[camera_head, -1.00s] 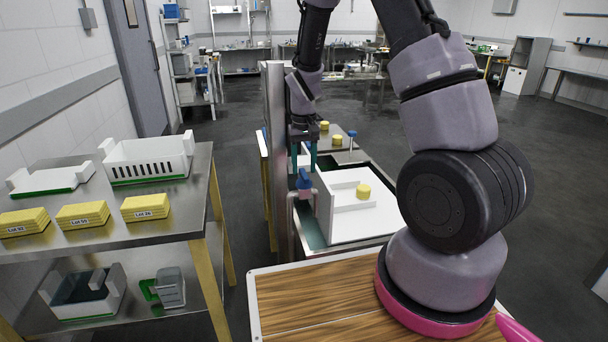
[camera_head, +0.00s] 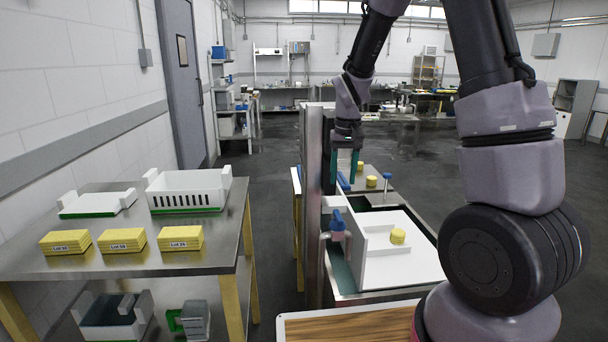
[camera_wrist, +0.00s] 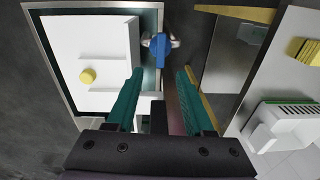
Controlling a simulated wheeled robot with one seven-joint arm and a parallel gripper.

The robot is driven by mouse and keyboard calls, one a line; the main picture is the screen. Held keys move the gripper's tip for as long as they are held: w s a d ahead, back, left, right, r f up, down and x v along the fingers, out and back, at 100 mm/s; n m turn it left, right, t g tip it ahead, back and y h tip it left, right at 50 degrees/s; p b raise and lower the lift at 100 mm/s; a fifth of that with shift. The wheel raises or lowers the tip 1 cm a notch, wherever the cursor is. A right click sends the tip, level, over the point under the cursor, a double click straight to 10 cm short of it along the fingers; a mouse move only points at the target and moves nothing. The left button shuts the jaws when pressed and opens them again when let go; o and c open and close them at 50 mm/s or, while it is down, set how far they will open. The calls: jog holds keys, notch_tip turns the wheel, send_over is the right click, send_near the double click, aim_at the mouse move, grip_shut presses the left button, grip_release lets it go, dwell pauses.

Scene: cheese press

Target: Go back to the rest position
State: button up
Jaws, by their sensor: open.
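My gripper (camera_head: 346,160) hangs in the head view with its two teal fingers pointing down, above the left side of the steel press table. In the wrist view my gripper (camera_wrist: 158,92) has its fingers spread apart with nothing between them. The blue-handled valve (camera_head: 337,222) stands below and just in front of the fingers. It also shows in the wrist view as a blue handle (camera_wrist: 158,48) beyond the fingertips. A white tray (camera_head: 413,264) with a small yellow cylinder (camera_head: 398,236) on it lies to the right of the valve.
A steel shelf table (camera_head: 130,256) on the left bears white moulds (camera_head: 186,192) and yellow lot-labelled blocks (camera_head: 181,237). A steel post (camera_head: 313,190) rises close left of my gripper. More yellow cylinders (camera_head: 360,167) stand behind. The dark floor (camera_head: 255,165) between the tables is clear.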

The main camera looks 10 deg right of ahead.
jog(key=s+d+r+m+t+y, duration=0.1)
jog(key=s+d+r+t, duration=0.1)
jog(key=s+r, duration=0.45)
jog(key=s+d+r+m+t, duration=0.1)
jog(key=s+d+r, duration=0.15)
jog(key=r, duration=0.65)
jog(key=s+r+t, duration=0.2)
jog(key=s+r, duration=0.1)
jog(key=s, duration=0.3)
jog(key=s+r+m+t, duration=0.1)
jog(key=s+r, duration=0.3)
jog(key=s, duration=0.2)
jog(key=shift+s+d+m+t+y, duration=0.15)
jog(key=shift+d+m+t+y, duration=0.15)
jog(key=shift+d+t, duration=0.1)
jog(key=shift+r, duration=0.1)
